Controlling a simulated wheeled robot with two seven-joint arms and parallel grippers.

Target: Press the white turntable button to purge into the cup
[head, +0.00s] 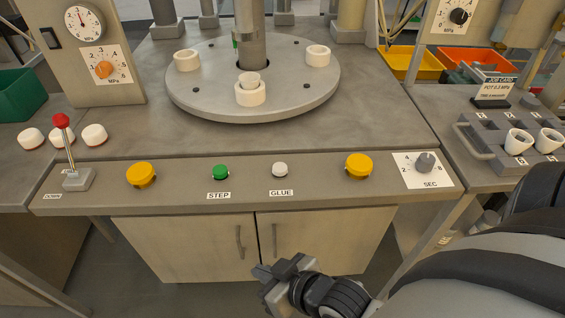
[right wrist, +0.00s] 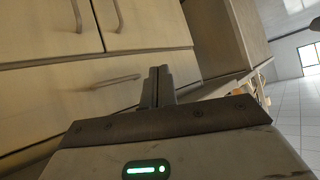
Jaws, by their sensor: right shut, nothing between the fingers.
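The white button (head: 280,169) sits on the sloped front panel, above the label GLUE. A green button (head: 220,172) labelled STEP is to its left. The round grey turntable (head: 215,97) carries several white ring holders. A small white cup (head: 249,79) sits in the front holder (head: 249,96), below the grey vertical column. My right gripper (head: 284,268) is below and in front of the panel, level with the cabinet doors and apart from the buttons. In the right wrist view its fingers (right wrist: 157,87) are together and empty. My left gripper is not in view.
Two yellow buttons (head: 141,174) (head: 359,165) flank the panel's middle. A red-knobbed lever (head: 62,121) stands at the left, a SEC dial (head: 425,162) at the right. A grey rack (head: 480,148) with white cups is on the right table. Space above the panel's middle is clear.

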